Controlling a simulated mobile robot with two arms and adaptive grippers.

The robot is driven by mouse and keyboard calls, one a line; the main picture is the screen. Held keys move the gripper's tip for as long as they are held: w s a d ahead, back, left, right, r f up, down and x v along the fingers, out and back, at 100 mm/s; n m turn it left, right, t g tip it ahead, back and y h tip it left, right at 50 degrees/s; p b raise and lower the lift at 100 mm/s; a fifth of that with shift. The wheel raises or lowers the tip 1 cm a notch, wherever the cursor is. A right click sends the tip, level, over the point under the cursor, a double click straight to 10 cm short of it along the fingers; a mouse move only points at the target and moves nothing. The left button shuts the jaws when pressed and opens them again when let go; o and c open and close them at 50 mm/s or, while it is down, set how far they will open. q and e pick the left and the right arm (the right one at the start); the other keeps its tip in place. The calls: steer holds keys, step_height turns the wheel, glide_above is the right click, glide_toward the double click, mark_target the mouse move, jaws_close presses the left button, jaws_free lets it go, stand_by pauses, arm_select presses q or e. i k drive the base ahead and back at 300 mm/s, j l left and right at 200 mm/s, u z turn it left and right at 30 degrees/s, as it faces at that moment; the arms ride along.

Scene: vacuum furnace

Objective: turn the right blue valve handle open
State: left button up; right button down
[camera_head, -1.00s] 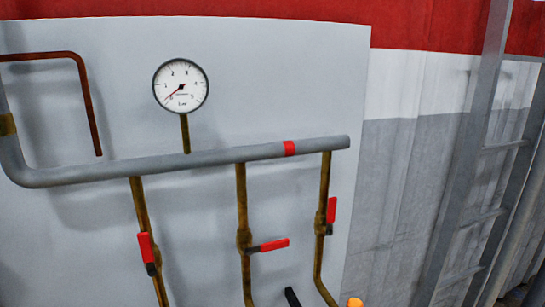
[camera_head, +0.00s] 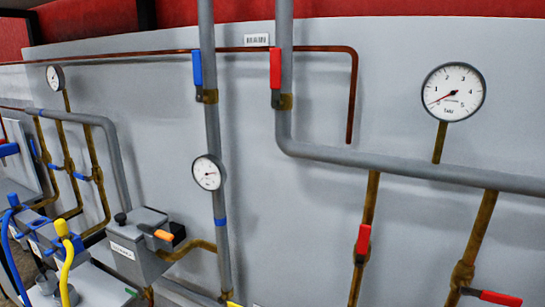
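The frame does not show which one the task names. Neither of my grippers is in view.
A red handle (camera_head: 276,69) hangs on the neighbouring grey pipe. Gauges (camera_head: 453,92) (camera_head: 207,172) are on the pipework. A grey box (camera_head: 148,243) with an orange lever and hoses, one yellow (camera_head: 66,268), fill the lower left. More red handles (camera_head: 363,239) are at right.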

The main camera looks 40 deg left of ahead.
mark_target(79, 175)
steer(key=u, duration=2.65)
steer(key=i+j+z, duration=0.3)
steer(key=j, duration=0.35)
steer(key=i+j+z, duration=0.15)
steer(key=i+j, duration=0.15)
steer(key=i+j+z, duration=0.15)
steer(key=j, duration=0.25)
steer(key=i+j+z, duration=0.15)
steer(key=j, duration=0.25)
steer(key=i+j+z, duration=0.1)
steer(key=j, duration=0.3)
